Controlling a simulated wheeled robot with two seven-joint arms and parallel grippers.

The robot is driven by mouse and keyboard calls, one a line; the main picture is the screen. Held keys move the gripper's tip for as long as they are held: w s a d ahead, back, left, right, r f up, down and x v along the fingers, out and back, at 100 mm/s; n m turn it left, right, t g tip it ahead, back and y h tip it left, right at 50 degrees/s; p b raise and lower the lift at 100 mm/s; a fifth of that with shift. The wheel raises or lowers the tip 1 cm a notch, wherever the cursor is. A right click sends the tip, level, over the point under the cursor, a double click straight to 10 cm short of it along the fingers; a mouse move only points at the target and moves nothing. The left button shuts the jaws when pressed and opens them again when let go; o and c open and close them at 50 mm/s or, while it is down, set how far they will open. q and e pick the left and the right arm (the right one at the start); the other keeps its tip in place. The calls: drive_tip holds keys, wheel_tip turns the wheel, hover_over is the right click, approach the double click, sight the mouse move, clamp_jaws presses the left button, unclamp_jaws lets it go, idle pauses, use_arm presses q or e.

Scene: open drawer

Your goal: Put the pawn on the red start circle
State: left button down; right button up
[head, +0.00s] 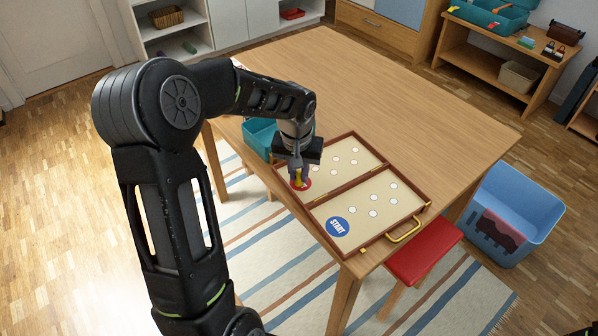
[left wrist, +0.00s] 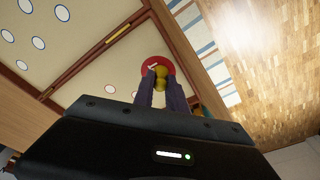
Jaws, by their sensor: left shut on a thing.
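The yellow pawn (head: 299,178) is between the fingers of my left gripper (head: 299,172), which is shut on it. In the left wrist view the yellow pawn (left wrist: 161,74) shows between the dark fingertips (left wrist: 161,90). The red start circle (head: 306,184) lies on the game board (head: 325,199), right at the pawn. I cannot tell whether the pawn's base touches the board. My right gripper is not in view.
The board is an open wooden case with a blue START circle (head: 337,227) and white spots, on a wooden table (head: 400,110). A teal bin (head: 258,137) stands behind the gripper. A red stool (head: 424,251) and a blue tub (head: 516,211) stand at the right. The table's far part is clear.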

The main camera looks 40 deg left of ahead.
use_arm(q)
drive_tip(key=c, duration=1.3)
unclamp_jaws()
drive_tip(key=shift+c, duration=0.2)
wheel_tip(320, 180, up, 12)
drive_tip(key=s, duration=0.1)
drive_tip(key=shift+s+d+p, duration=0.35)
drive_tip(key=shift+p, duration=0.1)
